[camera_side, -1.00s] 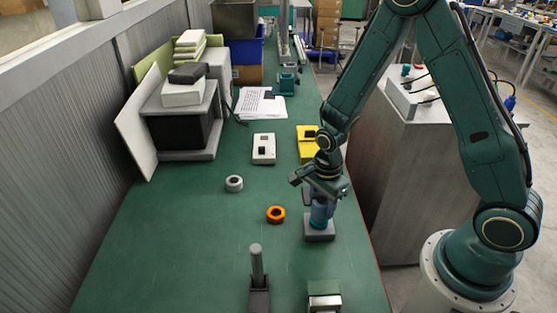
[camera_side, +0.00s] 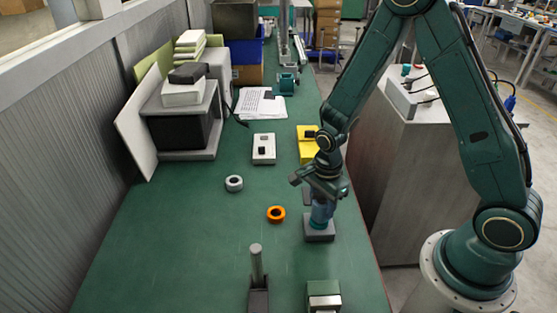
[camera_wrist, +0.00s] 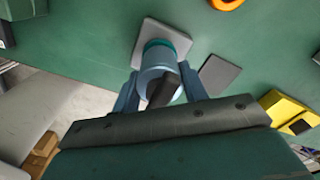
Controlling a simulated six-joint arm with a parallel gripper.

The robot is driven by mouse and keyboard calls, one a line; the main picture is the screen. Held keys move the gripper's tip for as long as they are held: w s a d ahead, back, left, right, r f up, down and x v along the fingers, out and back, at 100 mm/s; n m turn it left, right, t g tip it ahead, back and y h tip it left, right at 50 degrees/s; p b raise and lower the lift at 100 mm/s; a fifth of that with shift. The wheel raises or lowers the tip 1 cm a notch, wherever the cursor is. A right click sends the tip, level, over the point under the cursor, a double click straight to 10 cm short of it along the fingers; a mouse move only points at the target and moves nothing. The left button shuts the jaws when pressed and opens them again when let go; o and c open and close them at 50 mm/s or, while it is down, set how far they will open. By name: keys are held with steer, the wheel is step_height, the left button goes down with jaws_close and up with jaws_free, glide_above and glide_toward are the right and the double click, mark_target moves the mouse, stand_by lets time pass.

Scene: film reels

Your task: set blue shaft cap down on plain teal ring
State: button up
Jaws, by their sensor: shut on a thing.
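The blue shaft cap (camera_wrist: 152,78) is a light blue cylinder between the fingers of my gripper (camera_wrist: 160,100), which are shut on it. A dark shaft shows at the cap's near end in the wrist view. The teal ring (camera_wrist: 168,46) shows as a band around the far end of the cap, low over a square grey base (camera_wrist: 150,30). In the side view my gripper (camera_side: 321,200) points down above the grey base (camera_side: 319,236), with the blue cap (camera_side: 320,213) low between the fingers. I cannot tell whether cap and ring touch.
An orange ring (camera_side: 276,214) and a white ring (camera_side: 234,183) lie to the left. A grey post (camera_side: 257,265) stands at the front. A yellow box (camera_side: 307,150) and a white switch box (camera_side: 264,149) lie behind. The green bench is clear at left.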

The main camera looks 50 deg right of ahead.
steer(key=shift+f, duration=0.55)
steer(key=o, duration=0.8)
steer(key=shift+o, duration=0.2)
steer(key=shift+r, duration=0.1)
steer(key=shift+r, duration=5.4)
steer(key=shift+r, duration=0.1)
